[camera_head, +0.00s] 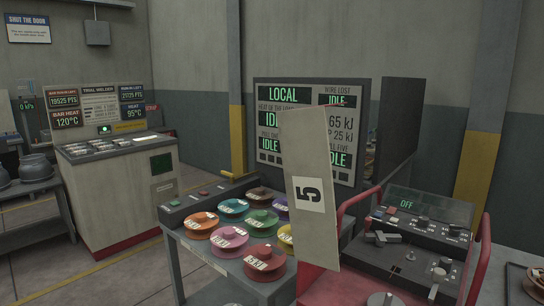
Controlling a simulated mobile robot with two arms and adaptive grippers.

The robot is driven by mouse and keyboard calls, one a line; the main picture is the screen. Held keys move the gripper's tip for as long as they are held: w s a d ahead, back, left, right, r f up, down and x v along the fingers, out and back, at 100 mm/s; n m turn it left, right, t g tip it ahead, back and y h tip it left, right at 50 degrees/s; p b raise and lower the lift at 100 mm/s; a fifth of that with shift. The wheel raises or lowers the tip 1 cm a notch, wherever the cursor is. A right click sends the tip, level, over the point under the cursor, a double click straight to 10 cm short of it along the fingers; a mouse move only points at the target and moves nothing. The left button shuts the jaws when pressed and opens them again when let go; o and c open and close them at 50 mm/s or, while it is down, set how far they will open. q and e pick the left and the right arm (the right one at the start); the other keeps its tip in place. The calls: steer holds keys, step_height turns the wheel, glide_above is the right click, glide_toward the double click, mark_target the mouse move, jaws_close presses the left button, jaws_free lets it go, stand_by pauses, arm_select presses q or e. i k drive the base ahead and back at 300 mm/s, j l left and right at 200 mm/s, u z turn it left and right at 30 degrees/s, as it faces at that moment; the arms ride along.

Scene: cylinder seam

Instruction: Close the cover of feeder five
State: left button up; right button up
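The cover of feeder five (305,150) is a tall beige panel with a white label reading 5. It stands up, leaning slightly, with a thin red edge along its top. Its lower end meets a red body (325,287) at the bottom of the picture. The cover hides part of the display board behind it. The hinge and the inside of the feeder cannot be made out. Neither of my grippers is in view.
A table of several coloured spools (228,236) stands left of the cover. A dark control console (405,250) with a red tube frame (352,207) is close on the right. A display board (285,95) stands behind. Open floor (115,278) lies at the left.

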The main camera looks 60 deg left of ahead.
mark_target(305, 147)
steer(key=j, duration=2.55)
steer(key=k+l, duration=0.1)
steer(key=k, duration=0.25)
steer(key=k+l, duration=0.1)
steer(key=k, duration=0.2)
